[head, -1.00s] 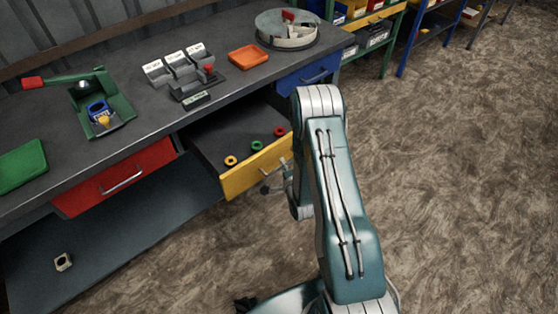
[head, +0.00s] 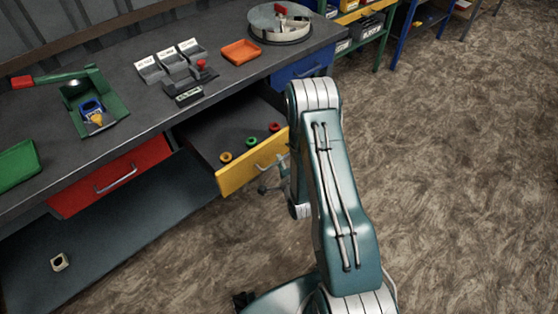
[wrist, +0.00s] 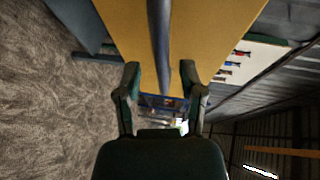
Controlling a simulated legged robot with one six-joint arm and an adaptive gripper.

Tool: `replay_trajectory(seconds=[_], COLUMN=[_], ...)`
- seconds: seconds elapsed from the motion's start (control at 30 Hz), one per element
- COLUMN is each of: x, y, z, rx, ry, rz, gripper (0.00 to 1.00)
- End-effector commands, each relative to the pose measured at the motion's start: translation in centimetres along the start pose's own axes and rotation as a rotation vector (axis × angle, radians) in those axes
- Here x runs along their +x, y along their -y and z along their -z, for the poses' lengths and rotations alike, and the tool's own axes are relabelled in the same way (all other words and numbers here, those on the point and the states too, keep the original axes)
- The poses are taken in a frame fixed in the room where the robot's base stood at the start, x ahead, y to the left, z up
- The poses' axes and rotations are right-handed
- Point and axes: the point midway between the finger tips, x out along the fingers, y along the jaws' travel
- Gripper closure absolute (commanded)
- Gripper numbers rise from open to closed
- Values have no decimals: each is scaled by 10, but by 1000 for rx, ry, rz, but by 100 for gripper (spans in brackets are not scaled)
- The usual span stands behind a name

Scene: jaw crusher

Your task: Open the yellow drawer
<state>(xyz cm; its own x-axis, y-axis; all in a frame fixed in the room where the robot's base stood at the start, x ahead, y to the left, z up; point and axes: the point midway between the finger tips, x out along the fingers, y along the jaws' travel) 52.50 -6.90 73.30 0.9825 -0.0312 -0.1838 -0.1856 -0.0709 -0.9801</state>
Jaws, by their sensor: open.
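The yellow drawer (head: 236,177) stands pulled out from under the workbench, its inside showing. Orange (head: 226,157), green (head: 252,142) and red (head: 274,127) rings lie in it. Its grey bar handle (head: 265,166) is on the front face. My gripper (head: 268,186) is just in front of the handle, partly hidden by my arm. In the wrist view, my gripper (wrist: 163,92) is open. The yellow front (wrist: 195,30) fills the top, and the handle (wrist: 160,45) runs down between the lines of the two fingers. Contact with the handle cannot be told.
A shut red drawer (head: 105,178) is at left and a blue drawer (head: 303,68) at right. The bench top (head: 130,105) carries a green lever device (head: 85,95), an orange tray (head: 240,52) and a round pan (head: 280,24). The floor (head: 440,180) at right is clear.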

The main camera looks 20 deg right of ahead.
Motion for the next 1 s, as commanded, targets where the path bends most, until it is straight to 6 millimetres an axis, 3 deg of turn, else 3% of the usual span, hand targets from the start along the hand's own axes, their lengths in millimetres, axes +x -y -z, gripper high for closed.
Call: replay_trajectory(seconds=[0.3,0.5,1.0], x=[-67,-96,-104], y=[-2,-2,-1], z=[0,0,0], rx=[2,1,1], ry=[-1,-1,0], rz=[-7,-5,-3], gripper=[49,49,49])
